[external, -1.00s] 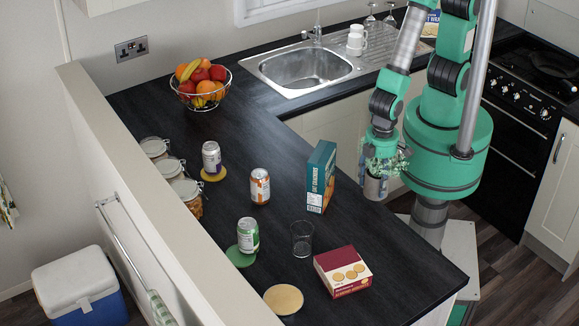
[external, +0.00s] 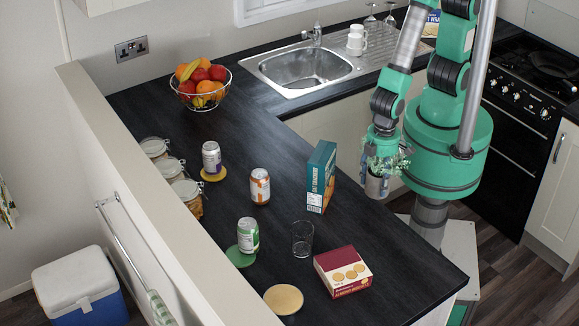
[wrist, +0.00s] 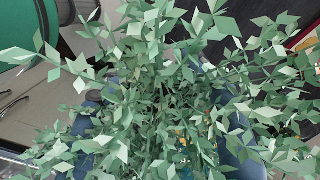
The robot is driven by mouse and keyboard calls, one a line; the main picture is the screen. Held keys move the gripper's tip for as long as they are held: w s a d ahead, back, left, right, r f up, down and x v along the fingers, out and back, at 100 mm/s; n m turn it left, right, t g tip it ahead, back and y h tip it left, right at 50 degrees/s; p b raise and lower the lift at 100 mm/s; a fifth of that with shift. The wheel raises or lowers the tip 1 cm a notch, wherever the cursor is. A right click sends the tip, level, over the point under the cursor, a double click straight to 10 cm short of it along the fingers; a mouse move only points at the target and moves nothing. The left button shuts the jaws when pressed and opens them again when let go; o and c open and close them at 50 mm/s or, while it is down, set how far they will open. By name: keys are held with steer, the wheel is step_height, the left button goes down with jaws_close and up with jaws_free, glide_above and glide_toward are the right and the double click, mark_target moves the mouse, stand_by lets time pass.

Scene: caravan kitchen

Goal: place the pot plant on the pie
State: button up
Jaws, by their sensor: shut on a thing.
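The pot plant has green leaves and a grey pot (external: 377,187). It hangs upright from my gripper (external: 380,162), off the counter's right edge, in front of my green base. My gripper is shut on it; leaves hide the fingertips. In the wrist view the leaves of the pot plant (wrist: 150,95) fill most of the picture and cover the pot. A red and white box with round golden pastries or biscuits pictured on it (external: 343,271) lies flat near the counter's front right. A flat tan disc (external: 283,299) lies to its left. I cannot tell which is the pie.
A tall teal cracker box (external: 320,177) stands on the counter between my gripper and the cans. A clear glass (external: 302,239) stands behind and left of the red box. Several cans, jars and a fruit basket (external: 201,86) are further left. The dark counter (external: 405,265) right of the red box is clear.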

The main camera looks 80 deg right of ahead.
steer(key=w+a+r, duration=0.1)
steer(key=w+a, duration=0.3)
steer(key=a, duration=0.5)
steer(key=w+a+r+n, duration=0.1)
steer(key=w+a+r, duration=0.1)
steer(key=a, duration=0.8)
steer(key=w+a+r+n+p, duration=0.1)
steer(key=w+a, duration=0.4)
steer(key=a, duration=0.5)
steer(key=shift+w+a+r, duration=0.2)
steer(key=shift+w+r, duration=0.1)
steer(key=shift+r, duration=0.15)
glide_toward(293, 292)
steer(key=shift+w+a, duration=0.1)
steer(key=shift+a, duration=0.05)
steer(key=shift+f, duration=0.15)
steer(key=shift+f, duration=1.7)
steer(key=shift+f, duration=0.35)
steer(key=o, duration=1.6)
steer(key=shift+f, duration=0.1)
